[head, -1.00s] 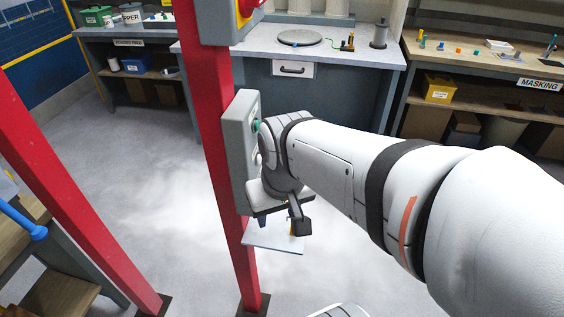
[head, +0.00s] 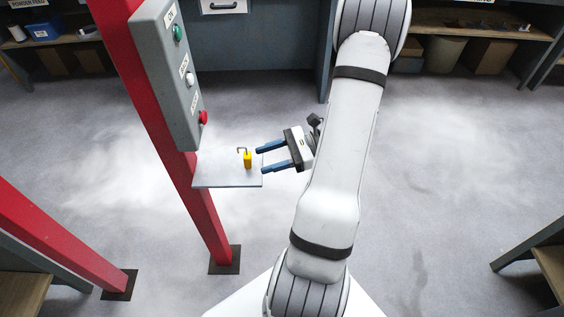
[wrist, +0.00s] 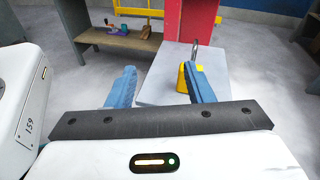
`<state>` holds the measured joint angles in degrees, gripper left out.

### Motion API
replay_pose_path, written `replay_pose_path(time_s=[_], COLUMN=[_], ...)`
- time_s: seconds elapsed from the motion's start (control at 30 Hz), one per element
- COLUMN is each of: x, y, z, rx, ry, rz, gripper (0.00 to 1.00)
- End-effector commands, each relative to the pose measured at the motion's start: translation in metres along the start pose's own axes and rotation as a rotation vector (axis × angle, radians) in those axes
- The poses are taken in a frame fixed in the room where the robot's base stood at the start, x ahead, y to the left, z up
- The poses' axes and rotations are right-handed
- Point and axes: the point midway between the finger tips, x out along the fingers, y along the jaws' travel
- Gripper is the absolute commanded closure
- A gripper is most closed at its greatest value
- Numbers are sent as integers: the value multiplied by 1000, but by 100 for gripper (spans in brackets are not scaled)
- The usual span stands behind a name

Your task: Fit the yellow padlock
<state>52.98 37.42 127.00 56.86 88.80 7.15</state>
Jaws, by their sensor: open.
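The yellow padlock (head: 248,160) stands on a small grey shelf (head: 212,180) fixed to the red post, its metal shackle on top. In the wrist view the padlock (wrist: 182,79) shows beyond my right finger, which hides part of it. My gripper (head: 262,160) is open, its two blue fingers pointing left toward the padlock. The fingertips are close to the shelf's right edge and apart from the padlock. In the wrist view nothing is between the fingers of my gripper (wrist: 163,72).
A grey control box (head: 172,75) with green, white and red buttons is mounted on the red post (head: 150,100) above the shelf. Another red post (head: 60,240) stands at lower left. Workbenches line the back. The dusty floor (head: 440,180) at right is open.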

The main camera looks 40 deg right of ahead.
Motion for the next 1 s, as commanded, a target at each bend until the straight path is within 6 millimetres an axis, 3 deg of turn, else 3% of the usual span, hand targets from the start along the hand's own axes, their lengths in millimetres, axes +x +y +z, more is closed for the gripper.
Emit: replay_pose_path(time_s=[0.03, 0.13, 0.37, 0.93, 1.0], x=[-9, -24, -34, 42, 41], y=[-3, -8, -14, -32, -33], z=[-18, -36, -49, -38, -38], rx=[38, 87, 125, 124, 124], ry=[-40, -102, -158, -155, -154], rz=[-62, -156, -239, -233, -237], gripper=[53, 53, 53, 53, 57])
